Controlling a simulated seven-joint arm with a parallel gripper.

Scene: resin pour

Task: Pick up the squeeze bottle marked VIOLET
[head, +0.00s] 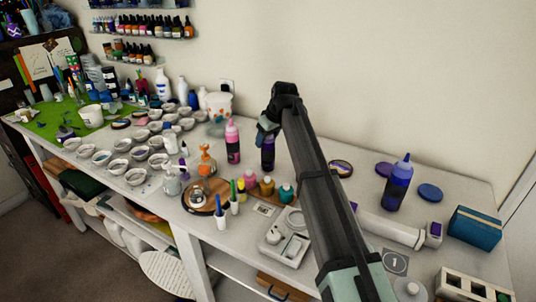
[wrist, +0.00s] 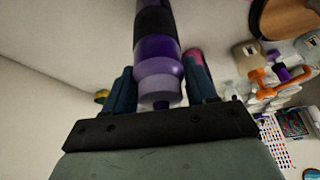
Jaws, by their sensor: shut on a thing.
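My gripper (head: 268,124) is above the back middle of the worktop, with its fingers down around a dark purple squeeze bottle (head: 268,155). In the wrist view, the fingers (wrist: 161,85) stand on either side of the bottle's upper part and are shut on it. The purple body with its paler lavender top (wrist: 158,68) points toward the wrist camera. A dark band wraps the body, but I cannot read any lettering. The bottle looks upright; I cannot tell whether its base touches the worktop (head: 335,190). Part of it is hidden by the gripper.
A pink bottle (head: 232,143) stands just left of the held bottle. A blue-violet bottle (head: 397,183) stands at the right among dark round lids. Small paint pots (head: 267,186), a scale (head: 285,238) and many grey cups (head: 140,155) crowd the front and left. The wall is close behind.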

